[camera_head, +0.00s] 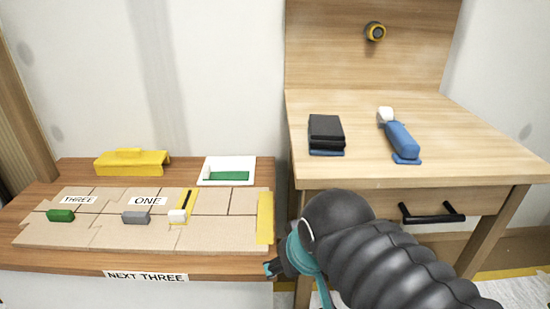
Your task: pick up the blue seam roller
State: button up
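The blue seam roller (402,139) lies on the wooden desk top (462,128) at the right. Its thick blue handle points toward the desk's front edge and its white roller head (386,115) points to the back. My gripper (270,268) is at the lower middle, in front of the gap between the low table and the desk. It is well below and left of the seam roller and apart from it. Its fingers are small and partly hidden by my arm, so I cannot tell whether they are open or shut.
A stack of dark pads (326,134) sits left of the roller. The low table (60,258) at left holds panels, labels, small blocks, a yellow box (132,163) and a white tray (206,166).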

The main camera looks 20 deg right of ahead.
aim_at(408, 150)
jog(key=u, duration=1.9)
jog(key=k, duration=1)
jog(key=z, duration=1.95)
